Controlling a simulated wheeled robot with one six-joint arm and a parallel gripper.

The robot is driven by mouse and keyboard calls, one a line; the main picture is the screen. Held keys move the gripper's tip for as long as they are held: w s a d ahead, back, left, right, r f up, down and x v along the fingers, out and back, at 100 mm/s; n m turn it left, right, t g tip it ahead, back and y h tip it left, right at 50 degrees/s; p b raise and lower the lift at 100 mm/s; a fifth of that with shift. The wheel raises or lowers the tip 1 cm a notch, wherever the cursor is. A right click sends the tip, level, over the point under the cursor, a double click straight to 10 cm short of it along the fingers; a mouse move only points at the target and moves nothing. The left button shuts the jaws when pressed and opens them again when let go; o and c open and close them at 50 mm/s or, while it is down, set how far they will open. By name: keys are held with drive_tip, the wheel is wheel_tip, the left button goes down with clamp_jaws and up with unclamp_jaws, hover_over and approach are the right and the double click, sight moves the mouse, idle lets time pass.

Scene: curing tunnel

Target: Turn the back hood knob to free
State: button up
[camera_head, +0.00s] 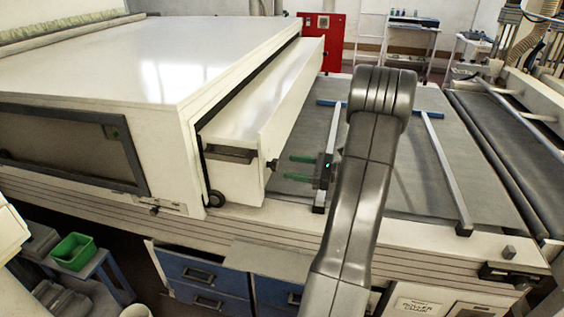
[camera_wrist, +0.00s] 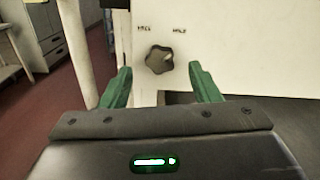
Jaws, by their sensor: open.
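A dark lobed knob (camera_wrist: 159,60) sits on the white panel of the hood end (camera_wrist: 225,60) in the wrist view. Two small labels are above it, to its left and right; the left one seems to read FREE and the right one HOLD. A pale mark on the knob seems to lean toward the right label. In the head view the knob (camera_head: 271,165) is a small dark shape on the hood's right side. My gripper (camera_head: 287,167) is open, with its green fingers pointing at the knob. In the wrist view the fingertips (camera_wrist: 160,70) are on either side of the knob, apart from it.
The white hood (camera_head: 255,100) projects from the large white tunnel housing (camera_head: 150,60). A grey belt (camera_head: 400,150) with a blue and metal frame (camera_head: 440,165) lies to the right. A pale post (camera_wrist: 75,50) stands left of my gripper in the wrist view.

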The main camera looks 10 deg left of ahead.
sight(277, 165)
drive_tip(key=shift+w+a+p, duration=0.1)
drive_tip(key=shift+a+p, duration=0.3)
drive_tip(key=shift+a, duration=1.85)
drive_tip(key=shift+c, duration=0.3)
drive_tip(key=c, duration=0.9)
